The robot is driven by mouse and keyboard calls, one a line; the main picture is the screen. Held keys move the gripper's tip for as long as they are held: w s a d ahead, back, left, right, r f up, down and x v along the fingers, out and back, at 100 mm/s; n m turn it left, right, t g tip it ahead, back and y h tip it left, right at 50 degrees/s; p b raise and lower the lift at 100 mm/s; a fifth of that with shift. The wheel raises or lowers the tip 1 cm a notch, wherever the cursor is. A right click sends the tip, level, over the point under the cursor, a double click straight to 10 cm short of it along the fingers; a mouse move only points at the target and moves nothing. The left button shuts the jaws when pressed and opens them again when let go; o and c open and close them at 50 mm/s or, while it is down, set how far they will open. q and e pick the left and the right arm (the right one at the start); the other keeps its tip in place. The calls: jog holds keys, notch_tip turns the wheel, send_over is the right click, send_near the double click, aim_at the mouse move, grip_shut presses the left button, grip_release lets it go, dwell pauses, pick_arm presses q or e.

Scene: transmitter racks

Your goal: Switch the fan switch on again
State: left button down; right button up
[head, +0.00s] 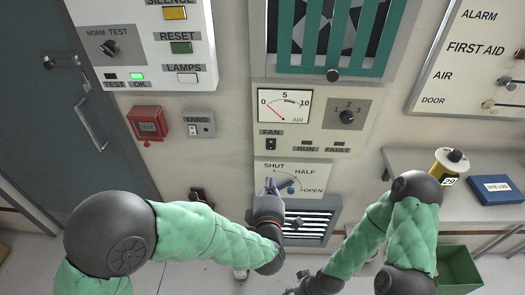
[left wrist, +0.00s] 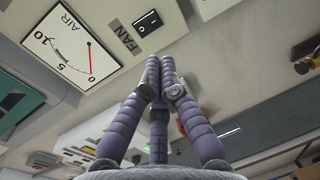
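The fan switch (head: 270,144) is a small black rocker under the FAN label, on the cream panel below the air gauge. It also shows in the left wrist view (left wrist: 147,23), just beyond my fingertips. I cannot tell which way it is set. My left gripper (head: 270,184) is below the switch, in front of the SHUT–HALF–OPEN plate. In the left wrist view its purple fingers (left wrist: 160,62) meet at the tips, with nothing between them, apart from the switch. My right gripper (head: 302,285) is low in the head view; its fingers are not clear.
The air gauge (head: 284,105) and a rotary knob (head: 347,117) are above the switch. The RUN lamp (head: 306,143) and FAULT lamp (head: 339,144) look dark. A damper lever (head: 291,186) is close beside my left gripper. A bench (head: 400,160) stands right.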

pick_arm(q)
jog(key=shift+s+r+n, duration=0.1)
jog(key=shift+r+n, duration=0.2)
jog(key=shift+r, duration=0.35)
jog(key=b, duration=0.3)
send_near(271, 147)
jog(key=w, duration=0.2)
jog(key=w+f, duration=0.1)
jog(key=w, duration=0.2)
jog(key=shift+w+f, duration=0.1)
jog(key=shift+f, duration=0.1)
jog(key=shift+w, duration=0.9)
